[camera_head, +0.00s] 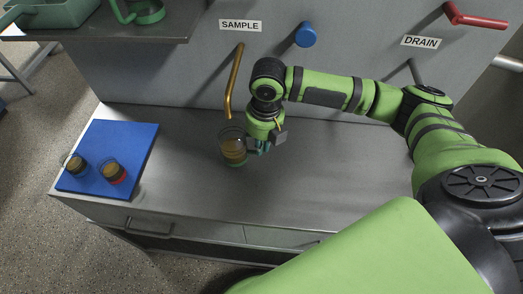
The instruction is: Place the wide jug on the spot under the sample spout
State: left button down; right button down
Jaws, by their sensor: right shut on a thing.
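The jug (233,151) is clear, with brown contents and a green base; I take it to be the wide jug. My right gripper (258,146) is shut on it from the right side. The jug looks upright, and its rim shows just below the lower end of the bronze spout (234,85) beneath the SAMPLE label (240,25). I cannot tell whether its base touches the grey counter (310,180). The spot under the spout is not visible. My left gripper is not in view.
A blue mat (128,143) on the counter's left holds two clear containers with brown contents, one (112,171) with a red base. A blue knob (305,35), a red lever (475,20) and a DRAIN label (420,41) are on the wall. A shelf (105,30) overhangs upper left.

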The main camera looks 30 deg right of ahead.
notch_tip(320, 180, down, 4)
jog(key=shift+r+p, duration=0.25)
jog(key=shift+p, duration=0.05)
jog(key=shift+f, duration=0.15)
jog(key=c, duration=1.3)
grip_release()
jog(key=shift+s+f, duration=0.1)
jog(key=shift+c, duration=0.2)
notch_tip(320, 180, up, 12)
jog(key=b, duration=0.1)
jog(key=shift+s+d, duration=0.15)
jog(key=shift+d, duration=0.15)
jog(key=shift+s, duration=0.1)
